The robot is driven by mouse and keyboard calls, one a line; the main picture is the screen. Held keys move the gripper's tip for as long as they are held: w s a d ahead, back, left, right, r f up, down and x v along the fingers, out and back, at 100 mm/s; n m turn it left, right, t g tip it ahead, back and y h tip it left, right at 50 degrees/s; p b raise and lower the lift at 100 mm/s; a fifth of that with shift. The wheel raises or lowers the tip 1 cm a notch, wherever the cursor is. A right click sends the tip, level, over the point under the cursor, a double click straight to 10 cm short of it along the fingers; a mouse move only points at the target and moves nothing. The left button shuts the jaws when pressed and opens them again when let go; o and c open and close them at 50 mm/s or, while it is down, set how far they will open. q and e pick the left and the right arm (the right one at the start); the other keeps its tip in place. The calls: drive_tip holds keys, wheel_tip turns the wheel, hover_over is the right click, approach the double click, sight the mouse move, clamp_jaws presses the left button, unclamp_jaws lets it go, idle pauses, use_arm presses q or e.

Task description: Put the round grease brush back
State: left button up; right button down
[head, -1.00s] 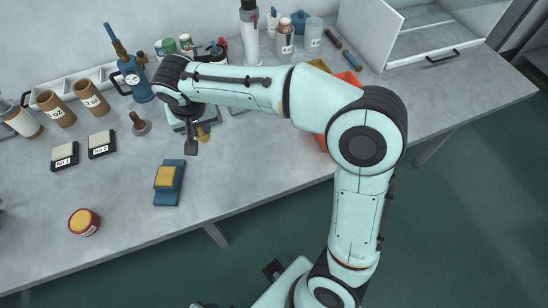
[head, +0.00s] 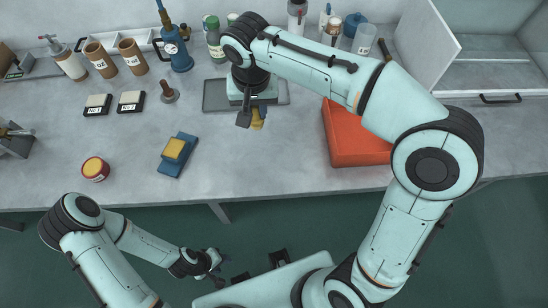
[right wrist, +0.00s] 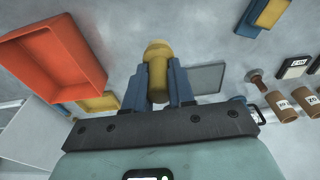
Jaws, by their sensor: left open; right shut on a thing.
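My right gripper (head: 250,117) is shut on a yellow, round-ended thing, which I take for the round grease brush (head: 259,117). In the right wrist view the brush (right wrist: 157,72) stands between the two blue fingers (right wrist: 157,92); its lower part is hidden. In the head view the gripper is over the table, at the front edge of a flat grey tray (head: 216,98); I cannot tell its height. The tray also shows in the right wrist view (right wrist: 207,77). My left gripper (head: 219,268) is open and empty, in front of the table.
An orange bin (head: 345,150) stands right of the gripper. A blue block with a yellow top (head: 171,165), a round tin (head: 95,170), a brown knobbed stamp (head: 168,94) and two labelled pads lie left. Bottles and cups line the back. The front middle of the table is clear.

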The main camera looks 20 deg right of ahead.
drive_tip(key=shift+s+f, duration=0.1)
use_arm(q)
drive_tip(key=shift+s+d+f+b, duration=0.1)
drive_tip(key=shift+s+f+b, duration=0.5)
drive_tip(key=shift+f, duration=0.15)
drive_tip(key=shift+s+d+f+b, duration=0.1)
drive_tip(key=shift+s+f+b, duration=0.4)
drive_tip(key=shift+f, duration=0.25)
use_arm(e)
drive_tip(key=shift+f, duration=9.85)
use_arm(q)
drive_tip(key=shift+f, duration=0.1)
use_arm(e)
drive_tip(key=shift+f, duration=0.1)
drive_tip(key=shift+f, duration=0.15)
drive_tip(key=c, duration=1)
unclamp_jaws()
use_arm(q)
drive_tip(key=shift+s+a+f, duration=0.1)
use_arm(e)
drive_tip(key=shift+o, duration=0.2)
